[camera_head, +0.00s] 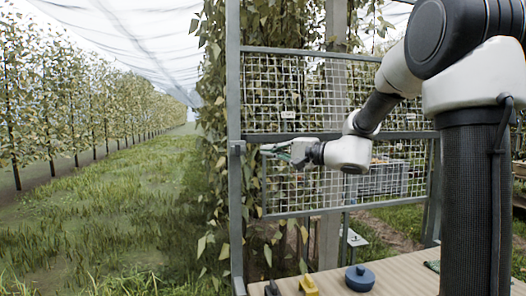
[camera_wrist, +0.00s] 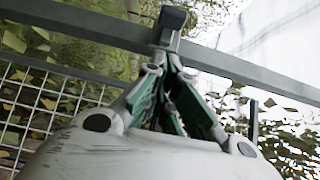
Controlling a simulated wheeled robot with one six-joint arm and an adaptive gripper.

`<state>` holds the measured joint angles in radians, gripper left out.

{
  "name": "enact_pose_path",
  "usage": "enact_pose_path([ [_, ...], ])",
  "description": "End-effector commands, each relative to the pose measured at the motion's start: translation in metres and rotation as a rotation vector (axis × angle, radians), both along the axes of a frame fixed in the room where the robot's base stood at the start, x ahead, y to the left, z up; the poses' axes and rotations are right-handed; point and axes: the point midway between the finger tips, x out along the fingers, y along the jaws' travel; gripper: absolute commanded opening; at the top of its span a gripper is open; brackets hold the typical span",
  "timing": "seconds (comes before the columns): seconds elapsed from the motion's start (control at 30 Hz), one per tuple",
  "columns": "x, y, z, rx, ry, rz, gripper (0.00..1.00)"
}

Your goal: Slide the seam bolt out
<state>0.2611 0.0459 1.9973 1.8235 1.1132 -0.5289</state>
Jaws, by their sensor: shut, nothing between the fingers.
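The mesh gate (camera_head: 345,133) stands across the middle of the head view, its left edge by a grey metal post (camera_head: 234,100). A small dark fitting (camera_head: 238,148) sits on that post at mid-rail height and looks like the seam bolt; how far it is slid cannot be told. In the wrist view a dark square knob (camera_wrist: 173,17) shows just beyond the fingertips, against a grey rail. My gripper (camera_head: 266,150) reaches left along the mid-rail, just right of the fitting. In the wrist view my gripper (camera_wrist: 166,50) is shut and empty, with its tips close to the knob; contact is unclear.
A wooden tabletop (camera_head: 335,283) lies in front, holding a blue round object (camera_head: 360,278) and a yellow one (camera_head: 309,286). Leafy vines (camera_head: 215,140) hang close around the post. Open grass (camera_head: 100,220) lies to the left. A grey crate (camera_head: 385,178) shows behind the mesh.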

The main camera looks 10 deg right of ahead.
Motion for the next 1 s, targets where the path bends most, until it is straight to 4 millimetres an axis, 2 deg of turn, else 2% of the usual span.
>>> enact_pose_path([
  [0.2, -0.035, -0.036, 0.001, -0.001, -0.004, -0.004, 0.00],
  [0.4, -0.053, -0.054, 0.001, 0.000, -0.003, -0.002, 0.00],
  [1.0, -0.058, -0.058, 0.001, 0.003, 0.001, 0.000, 0.00],
])
